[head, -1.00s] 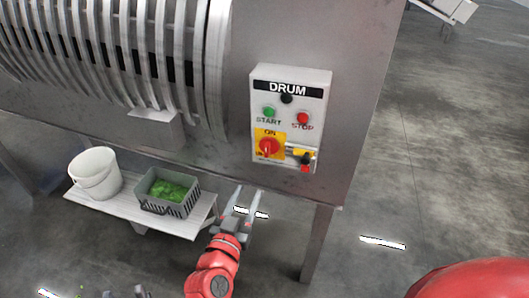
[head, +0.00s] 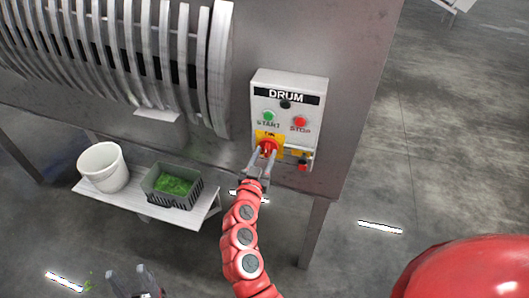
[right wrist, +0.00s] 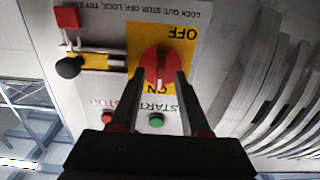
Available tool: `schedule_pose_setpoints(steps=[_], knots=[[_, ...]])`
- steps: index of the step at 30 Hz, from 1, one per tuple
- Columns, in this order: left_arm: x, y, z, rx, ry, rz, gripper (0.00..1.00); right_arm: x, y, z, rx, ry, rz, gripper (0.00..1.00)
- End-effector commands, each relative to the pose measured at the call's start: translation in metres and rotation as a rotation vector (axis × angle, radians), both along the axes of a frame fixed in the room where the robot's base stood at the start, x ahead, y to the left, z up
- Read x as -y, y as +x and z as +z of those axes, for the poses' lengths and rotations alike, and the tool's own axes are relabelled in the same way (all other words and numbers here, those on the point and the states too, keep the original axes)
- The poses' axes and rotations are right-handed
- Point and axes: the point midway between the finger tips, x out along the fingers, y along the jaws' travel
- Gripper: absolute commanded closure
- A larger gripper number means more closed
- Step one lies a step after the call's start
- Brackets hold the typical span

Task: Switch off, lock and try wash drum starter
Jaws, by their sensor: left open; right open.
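The grey DRUM starter box (head: 311,90) is on the machine's side panel. Its red rotary switch (head: 268,147) sits on a yellow plate; in the right wrist view the switch (right wrist: 155,62) has its white mark toward ON. My right gripper (head: 263,160) is open, its fingertips on either side of the switch; contact is unclear. The green START button (head: 268,116) and red STOP button (head: 300,121) are above. Right of the switch, a small red item (head: 302,167), perhaps the padlock, hangs beside a black knob (right wrist: 70,67). My left gripper (head: 133,281) is open and empty, low down.
A white bucket (head: 103,168) and a grey crate (head: 158,195) of greens stand on a low bench (head: 207,207) below the slatted drum (head: 217,60). A machine leg (head: 315,230) stands below the box.

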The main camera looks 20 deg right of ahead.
Motion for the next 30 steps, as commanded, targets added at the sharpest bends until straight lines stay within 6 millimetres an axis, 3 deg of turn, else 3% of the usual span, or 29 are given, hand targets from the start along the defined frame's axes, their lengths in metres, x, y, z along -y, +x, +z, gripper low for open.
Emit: schedule_pose_setpoints(steps=[6, 14, 24, 30], knots=[[0.000, 0.000, 0.000, 0.000, 0.000, 0.000, 0.50, 0.000, 0.000, 0.000, 0.001, -0.001, 0.000, 0.54], [0.000, 0.000, 0.000, 0.000, 0.000, 0.000, 0.50, 0.000, 0.000, 0.000, 0.001, -0.001, 0.000, 1.00], [0.000, 0.000, -0.003, 0.000, 0.000, 0.000, 0.50, 0.000, 0.000, -0.001, 0.000, -0.002, 0.001, 1.00], [0.000, 0.000, -0.024, 0.000, 0.000, 0.000, 0.50, -0.001, 0.000, -0.005, -0.017, -0.037, 0.004, 1.00]])
